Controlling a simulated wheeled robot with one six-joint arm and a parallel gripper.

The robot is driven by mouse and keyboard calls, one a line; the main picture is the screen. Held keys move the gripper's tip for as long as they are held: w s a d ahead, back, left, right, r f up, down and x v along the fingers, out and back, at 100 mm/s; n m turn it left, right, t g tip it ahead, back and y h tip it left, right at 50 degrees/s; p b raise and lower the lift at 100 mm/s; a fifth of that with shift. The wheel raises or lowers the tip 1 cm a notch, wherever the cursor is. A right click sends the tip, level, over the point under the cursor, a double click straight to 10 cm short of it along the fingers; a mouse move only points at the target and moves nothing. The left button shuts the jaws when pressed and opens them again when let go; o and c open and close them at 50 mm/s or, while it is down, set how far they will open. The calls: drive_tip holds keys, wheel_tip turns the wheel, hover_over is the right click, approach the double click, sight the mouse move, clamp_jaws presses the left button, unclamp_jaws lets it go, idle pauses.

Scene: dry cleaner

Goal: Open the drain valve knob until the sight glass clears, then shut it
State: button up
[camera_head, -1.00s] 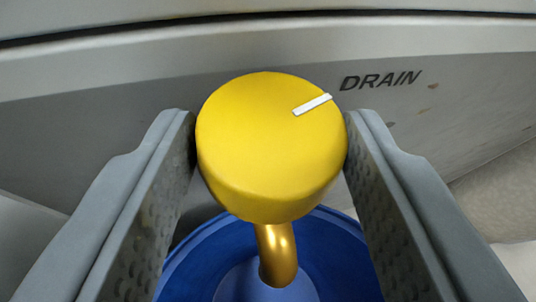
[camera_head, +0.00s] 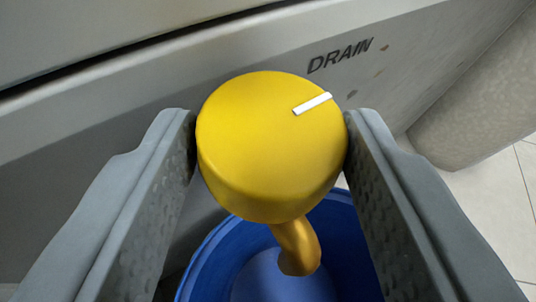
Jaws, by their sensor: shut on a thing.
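The yellow round drain valve knob (camera_head: 270,150) fills the middle of the head view. Its white pointer mark (camera_head: 312,104) points to the upper right. My gripper (camera_head: 271,140) is shut on the knob, with one grey finger against its left side and one against its right side. A brass spout (camera_head: 298,250) curves down below the knob. I see no liquid at the part of the spout that shows, and its mouth is hard to make out. The sight glass is not in view.
A blue bucket (camera_head: 340,232) stands under the spout, partly hidden by my right finger. The grey machine panel (camera_head: 240,58) behind the knob carries the word DRAIN (camera_head: 340,56) and a few stains. A beige rounded object (camera_head: 475,105) and tiled floor (camera_head: 495,192) lie at right.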

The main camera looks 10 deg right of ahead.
drive_tip(key=o, duration=1)
drive_tip(key=shift+d, duration=0.1)
